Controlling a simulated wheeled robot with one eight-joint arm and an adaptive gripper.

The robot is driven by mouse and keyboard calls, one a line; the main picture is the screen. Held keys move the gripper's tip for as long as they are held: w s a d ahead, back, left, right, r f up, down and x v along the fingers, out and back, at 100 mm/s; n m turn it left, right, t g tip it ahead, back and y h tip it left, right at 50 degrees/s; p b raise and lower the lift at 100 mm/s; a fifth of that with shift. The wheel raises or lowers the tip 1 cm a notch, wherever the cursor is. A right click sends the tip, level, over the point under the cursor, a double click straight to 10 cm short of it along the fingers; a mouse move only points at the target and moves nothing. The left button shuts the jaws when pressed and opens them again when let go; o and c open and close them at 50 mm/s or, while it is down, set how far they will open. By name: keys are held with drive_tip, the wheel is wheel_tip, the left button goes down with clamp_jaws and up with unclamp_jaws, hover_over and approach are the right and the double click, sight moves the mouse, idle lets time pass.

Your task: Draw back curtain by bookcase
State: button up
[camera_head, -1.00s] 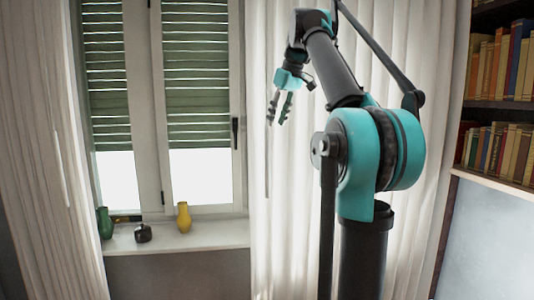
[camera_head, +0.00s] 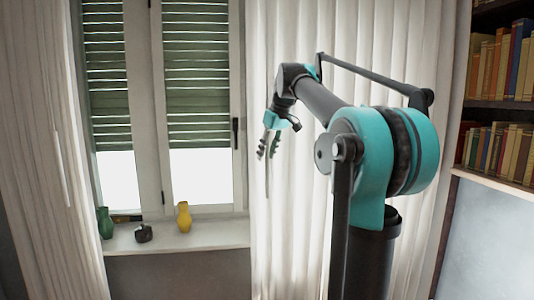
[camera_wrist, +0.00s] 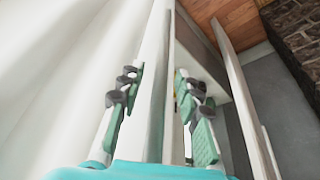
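The pale pleated curtain (camera_head: 300,220) by the bookcase hangs drawn out to the right of the window. A thin pale rod (camera_head: 267,183) hangs at its window-side edge. My gripper (camera_head: 267,153) points down at that edge, at the upper end of the rod's visible part. In the wrist view my gripper (camera_wrist: 158,105) has its two green fingers apart. A pale upright strip (camera_wrist: 157,60) runs between them; I cannot tell whether it is the rod or the curtain's edge. White cloth (camera_wrist: 60,75) fills the left of the wrist view. No grasp is visible.
The bookcase (camera_head: 495,105) stands at the far right. A second curtain (camera_head: 45,150) hangs at the left. The window sill (camera_head: 215,236) holds a green vase (camera_head: 105,223), a dark pot (camera_head: 143,233) and a yellow vase (camera_head: 184,217).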

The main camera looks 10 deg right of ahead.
drive_tip(key=shift+c, duration=0.2)
clamp_jaws()
